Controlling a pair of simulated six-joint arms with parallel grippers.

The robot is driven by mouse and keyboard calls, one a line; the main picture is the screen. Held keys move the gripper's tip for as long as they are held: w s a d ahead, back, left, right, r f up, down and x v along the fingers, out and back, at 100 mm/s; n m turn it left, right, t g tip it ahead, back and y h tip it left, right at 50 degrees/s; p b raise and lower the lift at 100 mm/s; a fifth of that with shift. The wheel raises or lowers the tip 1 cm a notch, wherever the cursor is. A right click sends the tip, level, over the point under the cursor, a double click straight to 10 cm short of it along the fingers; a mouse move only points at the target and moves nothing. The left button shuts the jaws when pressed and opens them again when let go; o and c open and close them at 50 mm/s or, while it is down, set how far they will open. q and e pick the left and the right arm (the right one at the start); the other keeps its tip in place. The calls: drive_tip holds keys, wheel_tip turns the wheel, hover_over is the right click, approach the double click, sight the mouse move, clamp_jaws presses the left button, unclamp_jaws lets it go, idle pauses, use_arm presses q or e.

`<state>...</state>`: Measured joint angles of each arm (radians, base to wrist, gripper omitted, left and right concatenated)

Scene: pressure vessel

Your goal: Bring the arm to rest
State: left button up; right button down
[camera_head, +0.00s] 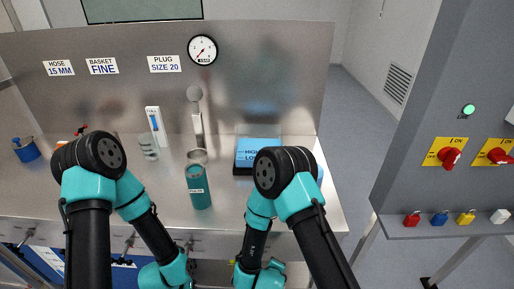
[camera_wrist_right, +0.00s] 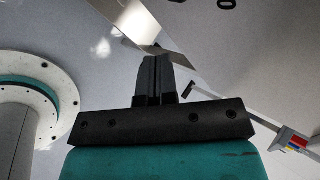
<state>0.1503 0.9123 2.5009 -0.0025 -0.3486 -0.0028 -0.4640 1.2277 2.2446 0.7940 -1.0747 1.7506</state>
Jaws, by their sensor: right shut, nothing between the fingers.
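Both of my arms are folded in the head view, with the left elbow (camera_head: 90,152) and the right elbow (camera_head: 284,172) raised in front of the bench. The forearms slope down toward the bottom edge. Neither gripper shows in the head view. In the right wrist view my right gripper (camera_wrist_right: 154,62) has its two dark fingers together, with nothing held between them. A pale, shiny edge lies behind the fingertips; I cannot tell how far away it is.
A steel bench (camera_head: 235,215) carries a teal canister (camera_head: 199,187), a blue box (camera_head: 258,150) and a blue cup (camera_head: 26,149). A gauge (camera_head: 202,50) is on the back panel. At right, a grey cabinet (camera_head: 440,100) has red switches and a shelf of coloured padlocks. Floor between is clear.

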drive_tip(key=s+d+f+n+g+y, duration=0.2)
drive_tip(key=s+d+n+g+y, duration=0.15)
drive_tip(key=s+d+n, duration=0.5)
drive_tip(key=s+d+f+n+g+y, duration=0.25)
drive_tip(key=s+d+n+g, duration=0.3)
drive_tip(key=d+n, duration=0.6)
drive_tip(key=w+a+r+n+t, duration=0.1)
drive_tip(key=w+a+r+n, duration=0.1)
drive_tip(key=w+a+r, duration=0.1)
drive_tip(key=shift+w+a+r+h, duration=0.2)
drive_tip(key=shift+w+r+h, duration=0.1)
drive_tip(key=shift+w+r, duration=0.35)
